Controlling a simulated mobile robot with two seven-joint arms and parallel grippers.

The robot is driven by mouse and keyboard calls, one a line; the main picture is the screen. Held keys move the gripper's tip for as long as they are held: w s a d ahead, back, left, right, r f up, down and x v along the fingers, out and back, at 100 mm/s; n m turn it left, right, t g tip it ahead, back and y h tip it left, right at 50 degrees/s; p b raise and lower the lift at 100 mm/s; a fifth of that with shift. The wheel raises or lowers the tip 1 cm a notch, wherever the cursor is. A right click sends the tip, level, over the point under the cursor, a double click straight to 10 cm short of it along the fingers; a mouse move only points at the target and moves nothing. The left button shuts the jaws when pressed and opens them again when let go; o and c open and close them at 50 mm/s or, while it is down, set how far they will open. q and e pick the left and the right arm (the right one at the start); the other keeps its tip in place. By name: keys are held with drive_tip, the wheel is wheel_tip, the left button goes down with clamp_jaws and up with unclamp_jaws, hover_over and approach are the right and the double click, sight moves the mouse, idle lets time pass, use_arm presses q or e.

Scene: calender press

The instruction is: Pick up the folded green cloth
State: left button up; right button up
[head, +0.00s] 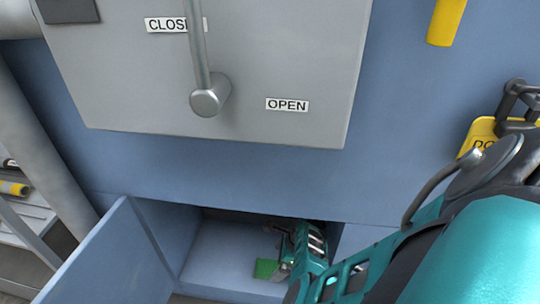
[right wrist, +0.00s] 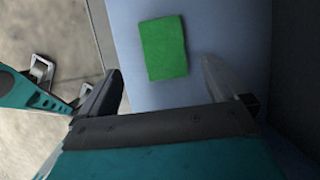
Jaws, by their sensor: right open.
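The folded green cloth (head: 265,268) lies flat on the pale blue floor of an open compartment low in the machine. In the right wrist view the cloth (right wrist: 163,48) shows whole, a small green rectangle ahead of my right gripper's fingers. My right gripper (head: 283,257) reaches into the compartment, and its body hides part of the view beside the cloth. In the right wrist view its two fingers (right wrist: 163,88) are apart with nothing between them, and the cloth lies beyond the tips. My left gripper is not in the head view; I cannot surely identify it in the wrist view.
The compartment's blue door (head: 112,262) stands open at the left. The compartment floor (head: 215,258) is bare left of the cloth. Above is a grey panel (head: 250,60) with a lever (head: 208,98) and CLOSE and OPEN labels. A yellow tag (head: 482,134) hangs at the right.

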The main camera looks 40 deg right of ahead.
sight(270, 267)
drive_tip(key=shift+b+x, duration=0.55)
drive_tip(key=shift+x, duration=0.55)
drive_tip(key=b+x, duration=0.3)
drive_tip(key=x, duration=0.1)
drive_tip(key=shift+w+d, duration=0.15)
drive_tip(key=shift+d, duration=0.05)
drive_tip(key=shift+f, duration=0.2)
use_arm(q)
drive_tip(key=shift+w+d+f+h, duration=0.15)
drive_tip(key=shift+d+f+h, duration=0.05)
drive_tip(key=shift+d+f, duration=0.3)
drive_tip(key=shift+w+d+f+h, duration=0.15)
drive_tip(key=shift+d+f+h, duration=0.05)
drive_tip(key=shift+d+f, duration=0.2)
use_arm(e)
drive_tip(key=shift+w+r, duration=0.1)
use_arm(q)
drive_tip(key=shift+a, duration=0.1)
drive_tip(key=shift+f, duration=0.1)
use_arm(e)
drive_tip(key=shift+a, duration=0.1)
drive_tip(key=shift+c, duration=0.2)
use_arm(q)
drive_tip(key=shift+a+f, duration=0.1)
use_arm(e)
drive_tip(key=c, duration=1.1)
